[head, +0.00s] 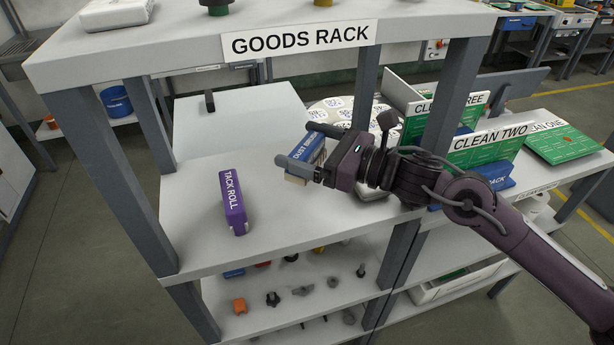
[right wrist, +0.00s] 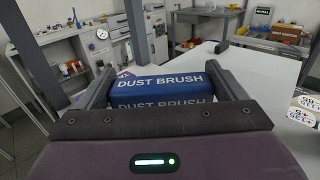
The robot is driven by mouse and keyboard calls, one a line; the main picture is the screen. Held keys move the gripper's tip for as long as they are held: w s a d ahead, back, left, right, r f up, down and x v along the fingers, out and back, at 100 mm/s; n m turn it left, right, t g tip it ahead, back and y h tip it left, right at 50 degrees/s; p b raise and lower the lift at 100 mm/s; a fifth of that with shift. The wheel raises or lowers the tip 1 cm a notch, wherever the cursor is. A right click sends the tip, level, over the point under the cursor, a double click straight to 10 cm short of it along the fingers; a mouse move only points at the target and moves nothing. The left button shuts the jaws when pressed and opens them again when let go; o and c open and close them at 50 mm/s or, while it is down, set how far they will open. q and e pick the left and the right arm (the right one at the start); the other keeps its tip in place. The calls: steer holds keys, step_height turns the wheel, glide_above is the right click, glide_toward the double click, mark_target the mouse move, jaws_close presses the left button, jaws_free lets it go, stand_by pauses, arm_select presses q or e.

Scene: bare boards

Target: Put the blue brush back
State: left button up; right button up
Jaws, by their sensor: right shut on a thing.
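The blue brush (head: 308,150), with "DUST BRUSH" lettering, is held in my right gripper (head: 296,148) over the middle shelf of the goods rack. In the right wrist view the brush (right wrist: 160,80) lies across between the two fingers. The middle shelf (head: 290,230) of the goods rack is pale grey and mostly bare. I cannot tell from these views how high the brush is above the shelf. My left gripper is not in view.
The rack's top board with the sign "GOODS RACK" (head: 300,40) and its grey posts (head: 150,125) frame the shelf. A lower shelf holds several small parts (head: 273,299). Green boards labelled "CLEAN TWO" (head: 488,152) stand at the right. Shelf room is free around the purple box.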

steer(key=f, duration=0.2)
steer(key=shift+s+f, duration=0.3)
steer(key=shift+f+p, duration=0.3)
steer(key=shift+f, duration=0.05)
steer(key=shift+w+f, duration=0.1)
steer(key=shift+f, duration=0.25)
step_height(320, 180, down, 3)
steer(key=shift+f+p, duration=0.1)
steer(key=shift+p, duration=0.35)
steer(key=shift+f, duration=0.2)
steer(key=o, duration=0.8)
steer(key=shift+b, duration=0.3)
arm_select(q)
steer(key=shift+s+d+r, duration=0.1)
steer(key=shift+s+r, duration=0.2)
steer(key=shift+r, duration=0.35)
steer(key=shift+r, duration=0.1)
arm_select(e)
steer(key=shift+r, duration=0.1)
